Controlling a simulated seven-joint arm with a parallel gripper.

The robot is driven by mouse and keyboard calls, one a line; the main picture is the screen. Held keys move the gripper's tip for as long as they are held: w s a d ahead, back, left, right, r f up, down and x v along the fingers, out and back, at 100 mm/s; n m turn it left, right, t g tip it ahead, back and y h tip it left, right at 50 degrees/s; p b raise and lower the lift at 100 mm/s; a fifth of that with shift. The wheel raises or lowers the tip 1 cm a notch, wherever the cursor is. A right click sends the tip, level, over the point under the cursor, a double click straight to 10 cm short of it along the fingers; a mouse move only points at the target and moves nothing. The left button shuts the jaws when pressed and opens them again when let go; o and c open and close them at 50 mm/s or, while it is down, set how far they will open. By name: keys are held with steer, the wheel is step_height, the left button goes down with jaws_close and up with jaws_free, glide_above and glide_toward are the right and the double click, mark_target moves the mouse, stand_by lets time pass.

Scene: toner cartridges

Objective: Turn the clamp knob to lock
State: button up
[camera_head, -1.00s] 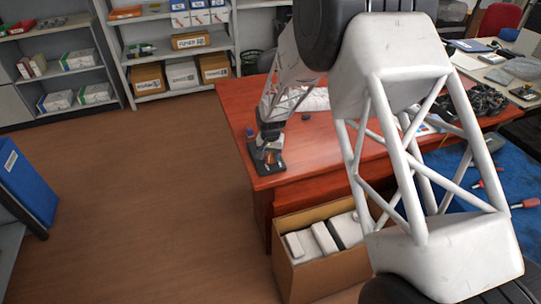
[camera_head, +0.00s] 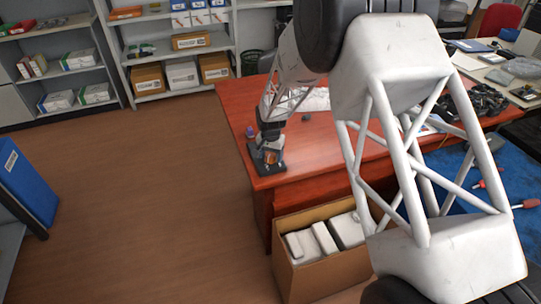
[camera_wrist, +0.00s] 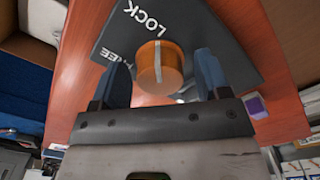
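The orange clamp knob (camera_wrist: 160,68) sits on a dark plate (camera_wrist: 228,40) in the wrist view, with a pale line across it. The line's upper end points up, close to the end of the word LOCK. The word FREE is partly covered, left of the knob. My gripper (camera_wrist: 162,75) has one finger on each side of the knob, with a narrow gap showing on both sides. In the head view my gripper (camera_head: 268,150) is down over the dark fixture (camera_head: 262,168) at the table's left corner; the knob is a small orange patch there.
The fixture stands on the red table (camera_head: 235,100). A small purple-blue item (camera_wrist: 255,105) lies beside the plate. An open cardboard box (camera_head: 320,275) holding white packs stands below the table's front edge. Open floor (camera_head: 150,180) lies to the left.

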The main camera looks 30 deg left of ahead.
mark_target(271, 154)
steer(key=shift+r, duration=0.1)
steer(key=shift+r, duration=3.8)
steer(key=shift+d, duration=0.1)
